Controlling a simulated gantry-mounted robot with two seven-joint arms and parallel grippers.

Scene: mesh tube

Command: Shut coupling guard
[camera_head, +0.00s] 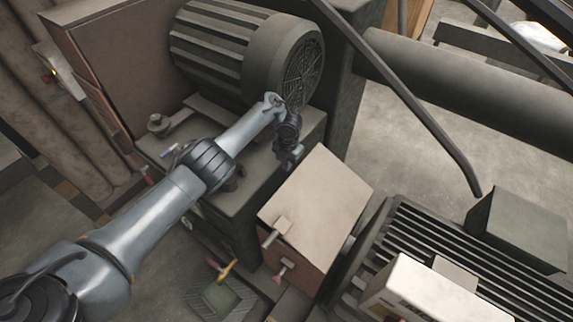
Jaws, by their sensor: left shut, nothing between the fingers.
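The coupling guard appears to be the tan, box-like cover (322,200) in the middle of the head view, between two ribbed motors. Its broad top face is toward me and two small knobs or handles stick out at its near side. I cannot tell whether its lid sits fully down. My left gripper (291,160) hangs at the end of my arm just up and left of the cover. It is shut with nothing in it and looks apart from the cover, though the gap is hard to judge. My right gripper is out of view.
A ribbed motor with a round fan grille (297,70) stands behind my left gripper. Another finned motor (420,250) is at lower right, with a grey box (515,230) beside it. A dark diagonal rail (405,95) crosses at upper right. Open concrete floor lies beyond.

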